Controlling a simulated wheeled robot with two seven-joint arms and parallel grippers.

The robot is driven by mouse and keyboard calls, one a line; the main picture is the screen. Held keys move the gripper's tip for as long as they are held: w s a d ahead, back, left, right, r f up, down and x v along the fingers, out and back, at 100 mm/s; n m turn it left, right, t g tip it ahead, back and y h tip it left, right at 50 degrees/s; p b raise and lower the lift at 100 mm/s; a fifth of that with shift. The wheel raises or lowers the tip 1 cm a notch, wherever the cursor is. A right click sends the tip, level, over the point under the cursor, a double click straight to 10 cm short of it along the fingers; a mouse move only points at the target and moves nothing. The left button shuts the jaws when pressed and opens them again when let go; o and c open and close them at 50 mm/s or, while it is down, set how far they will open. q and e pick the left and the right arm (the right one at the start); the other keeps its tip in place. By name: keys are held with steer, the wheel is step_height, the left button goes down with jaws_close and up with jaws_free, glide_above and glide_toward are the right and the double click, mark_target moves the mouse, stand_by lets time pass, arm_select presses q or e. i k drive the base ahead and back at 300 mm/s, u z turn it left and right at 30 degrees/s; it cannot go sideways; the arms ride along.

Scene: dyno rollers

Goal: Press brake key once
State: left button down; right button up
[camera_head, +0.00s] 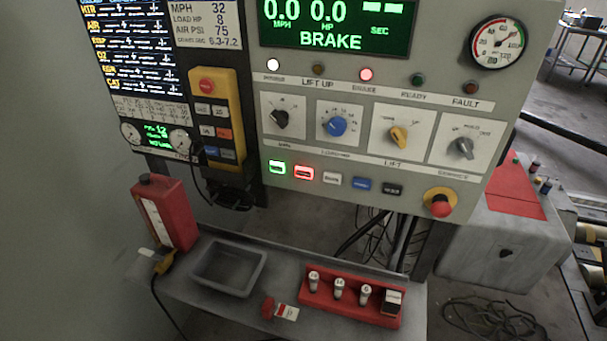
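The control panel fills the upper middle. A row of keys runs along its lower part: a lit green key (277,167), a lit red key (304,173), a white key (332,179), a blue key (361,185) and a black key (392,190). Their labels are too small to read, so I cannot tell which is the brake key. A yellow pendant (238,95) hangs at the panel's left with a red button (206,86) and several smaller keys. The green display (335,27) reads BRAKE. A red lamp (366,75) is lit below it. Neither gripper shows.
A red emergency button (440,205) sticks out at the panel's lower right. The shelf below holds a grey tray (262,272), a red box (165,212), a red tag (268,308) and a red rack (322,300). The space before the keys looks clear.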

mark_target(302, 172)
steer(key=k, duration=1.2)
steer(key=z, duration=0.75)
steer(key=i, duration=1.4)
steer(key=u, duration=0.35)
